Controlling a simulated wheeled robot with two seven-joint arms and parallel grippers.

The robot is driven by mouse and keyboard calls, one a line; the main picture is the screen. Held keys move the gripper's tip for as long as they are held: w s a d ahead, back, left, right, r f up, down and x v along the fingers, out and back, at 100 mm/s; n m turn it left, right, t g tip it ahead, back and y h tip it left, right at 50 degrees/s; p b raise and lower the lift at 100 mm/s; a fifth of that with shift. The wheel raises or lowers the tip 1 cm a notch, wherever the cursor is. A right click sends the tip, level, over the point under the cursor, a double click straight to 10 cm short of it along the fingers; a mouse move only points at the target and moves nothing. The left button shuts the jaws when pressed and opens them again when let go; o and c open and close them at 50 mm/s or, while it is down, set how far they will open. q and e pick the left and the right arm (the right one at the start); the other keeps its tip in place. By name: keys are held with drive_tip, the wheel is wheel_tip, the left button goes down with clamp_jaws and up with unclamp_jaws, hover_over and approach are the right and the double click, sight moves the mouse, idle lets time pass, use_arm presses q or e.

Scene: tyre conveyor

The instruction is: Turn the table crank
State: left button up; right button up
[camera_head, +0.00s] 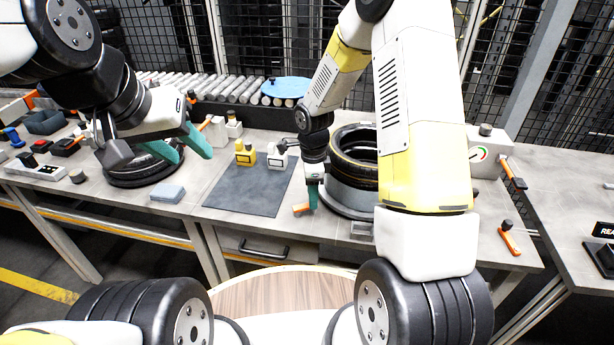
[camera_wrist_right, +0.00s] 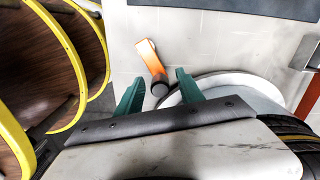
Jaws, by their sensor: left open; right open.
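The table crank (camera_head: 301,208) is a short orange lever at the table's front edge, beside the round grey base (camera_head: 350,203) that holds a tyre (camera_head: 354,175). In the right wrist view the orange lever (camera_wrist_right: 151,58) ends in a dark round knob (camera_wrist_right: 159,88). My right gripper (camera_head: 313,200) is low over the crank; in the wrist view its two teal fingers (camera_wrist_right: 159,82) are open, one on each side of the knob. Contact cannot be told. My left gripper (camera_head: 194,157) is open and empty above the table at left, near another tyre (camera_head: 140,178).
A roller conveyor (camera_head: 215,88) runs behind. A gauge box (camera_head: 485,152) and another orange-handled lever (camera_head: 509,240) are at right.

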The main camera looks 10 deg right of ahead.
clamp_jaws()
drive_tip(key=shift+w, duration=0.15)
